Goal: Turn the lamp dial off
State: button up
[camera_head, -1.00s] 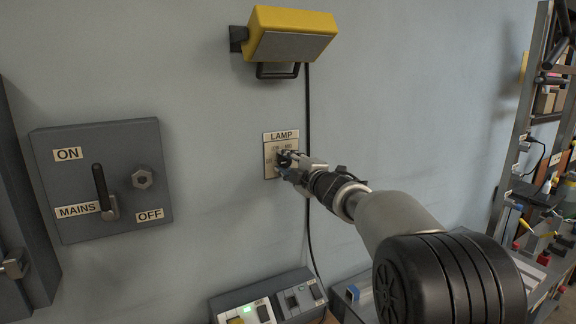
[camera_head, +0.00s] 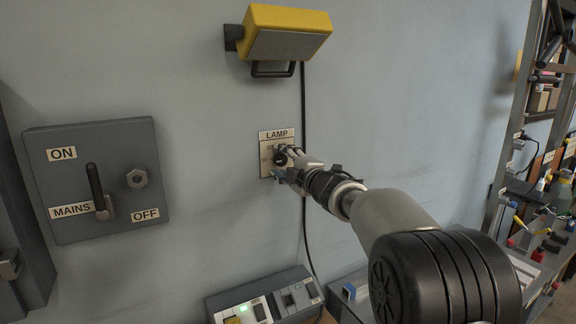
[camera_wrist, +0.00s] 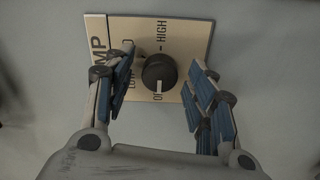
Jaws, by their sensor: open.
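The lamp dial is a round black knob (camera_wrist: 159,72) on a beige plate (camera_wrist: 185,30) marked LAMP, LOW and HIGH. Its white mark points down in the wrist view, at a label beginning with O. My gripper (camera_wrist: 165,85) is open, with blue-padded fingers on both sides of the knob and a visible gap to each. In the head view, my gripper (camera_head: 282,164) is in front of the plate (camera_head: 266,150) below the LAMP label and partly hides it. The yellow lamp (camera_head: 288,32) hangs on the wall above; its front panel looks grey and unlit.
A grey MAINS switch box (camera_head: 98,180) with a black lever is on the wall to the left. A black cable (camera_head: 304,110) runs down beside the plate. A control box (camera_head: 265,300) stands below, and cluttered shelving (camera_head: 530,190) is at right.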

jog(key=v, duration=1.2)
jog(key=s+d+f+m+g+h, duration=0.1)
jog(key=s+d+f+m+h, duration=0.1)
jog(key=s+d+m+h, duration=1)
jog(key=s+d+f+m+g, duration=0.1)
jog(key=s+f+m+g, duration=0.2)
jog(key=s, duration=0.8)
jog(key=s+d+f+m+g+y, duration=0.1)
jog(key=s+f+m+g, duration=0.2)
jog(key=s+f, duration=0.4)
jog(key=s+d+f+m+g+y, duration=0.1)
jog(key=s+f, duration=0.5)
jog(key=s, duration=0.8)
jog(key=d+m+g, duration=0.1)
jog(key=m+g, duration=0.1)
jog(key=m, duration=0.1)
jog(key=shift+s+m, duration=0.3)
jog(key=shift+m, duration=0.1)
jog(key=shift+d, duration=0.1)
